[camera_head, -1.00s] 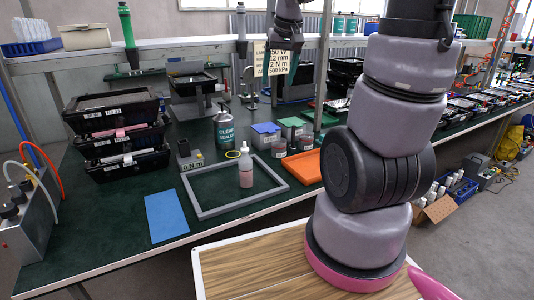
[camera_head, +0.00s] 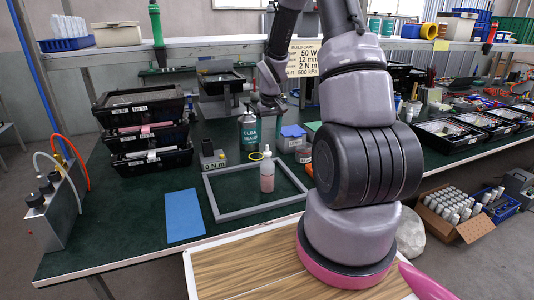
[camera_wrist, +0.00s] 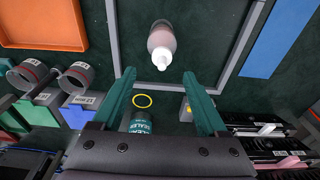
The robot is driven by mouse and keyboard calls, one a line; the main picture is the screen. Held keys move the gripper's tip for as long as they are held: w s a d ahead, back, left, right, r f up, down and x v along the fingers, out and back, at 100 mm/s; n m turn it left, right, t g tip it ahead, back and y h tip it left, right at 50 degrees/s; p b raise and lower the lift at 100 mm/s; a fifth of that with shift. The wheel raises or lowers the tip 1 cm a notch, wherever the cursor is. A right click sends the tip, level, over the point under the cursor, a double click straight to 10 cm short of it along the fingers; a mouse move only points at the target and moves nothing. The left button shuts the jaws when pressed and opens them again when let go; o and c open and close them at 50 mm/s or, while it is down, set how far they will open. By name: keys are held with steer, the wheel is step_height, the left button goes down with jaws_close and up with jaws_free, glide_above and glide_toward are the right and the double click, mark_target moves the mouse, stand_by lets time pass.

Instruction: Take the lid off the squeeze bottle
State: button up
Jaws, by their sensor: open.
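The squeeze bottle (camera_head: 267,180) stands upright inside a grey rectangular frame on the green bench. It has a pinkish body and a white lid (camera_head: 267,156) with a narrow nozzle. In the wrist view the bottle (camera_wrist: 162,38) is seen from above, with its white lid (camera_wrist: 161,60) toward the fingers. My gripper (camera_head: 272,103) is above and behind the bottle in the head view. In the wrist view its two green fingers (camera_wrist: 159,74) are spread apart with nothing held between them. The lid appears between and beyond the fingertips, apart from them.
The grey frame (camera_head: 226,214) surrounds the bottle. A sealer bottle (camera_head: 248,132) and a yellow ring (camera_head: 257,156) are behind it. A blue mat (camera_head: 184,215) lies left. Stacked black trays (camera_head: 145,130) stand at the back left. An orange tray (camera_wrist: 45,22) shows in the wrist view.

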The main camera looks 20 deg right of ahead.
mark_target(267, 146)
steer(key=shift+w+a+f, duration=0.1)
steer(key=shift+w+f, duration=0.05)
steer(key=shift+f, duration=1.2)
steer(key=shift+w+a+f, duration=0.1)
steer(key=shift+w+f, duration=0.05)
steer(key=shift+f, duration=1.2)
jaws_close()
